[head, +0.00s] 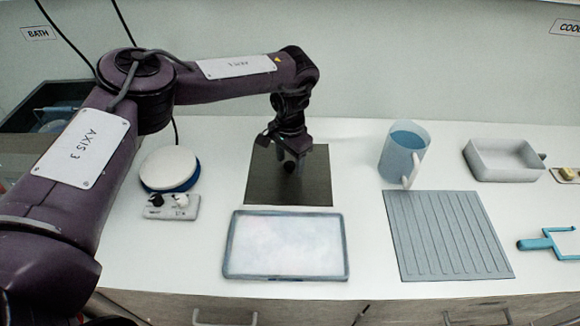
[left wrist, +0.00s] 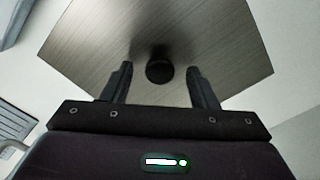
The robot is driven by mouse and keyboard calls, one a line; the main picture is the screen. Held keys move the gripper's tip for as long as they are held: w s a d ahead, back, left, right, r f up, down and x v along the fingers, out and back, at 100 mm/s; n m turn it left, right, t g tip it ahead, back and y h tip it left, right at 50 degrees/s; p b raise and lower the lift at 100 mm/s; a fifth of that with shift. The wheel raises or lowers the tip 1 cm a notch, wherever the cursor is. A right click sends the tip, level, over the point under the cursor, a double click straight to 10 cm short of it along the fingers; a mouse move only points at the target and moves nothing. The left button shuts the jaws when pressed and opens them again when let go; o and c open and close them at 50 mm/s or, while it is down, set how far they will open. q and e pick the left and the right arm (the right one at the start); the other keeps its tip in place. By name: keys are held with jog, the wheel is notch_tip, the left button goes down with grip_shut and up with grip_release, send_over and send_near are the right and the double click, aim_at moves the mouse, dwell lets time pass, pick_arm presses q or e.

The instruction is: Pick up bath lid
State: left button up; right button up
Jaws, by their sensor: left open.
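The bath lid appears to be the dark grey square plate (head: 318,185) with a wood-like grain, lying flat at the middle of the white counter. The left wrist view shows the plate (left wrist: 215,35) with a round black knob (left wrist: 159,72) near its middle. My left gripper (head: 290,165) points down over the plate. Its two fingers are apart, one on each side of the knob in the wrist view, with gaps on both sides. I cannot tell how far the fingertips are above the plate. My right gripper is not in view.
A framed pale tray (head: 285,245) lies just in front of the plate. A white round pad on a blue base (head: 170,168) and a knob box (head: 172,206) are left. A blue jug (head: 403,152), ribbed mat (head: 445,235) and grey pan (head: 503,160) are right. A dark open container (head: 45,105) stands far left.

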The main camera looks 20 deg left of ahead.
pick_arm(q)
jog(key=shift+f, duration=0.3)
jog(key=c, duration=1)
jog(key=shift+r, duration=0.15)
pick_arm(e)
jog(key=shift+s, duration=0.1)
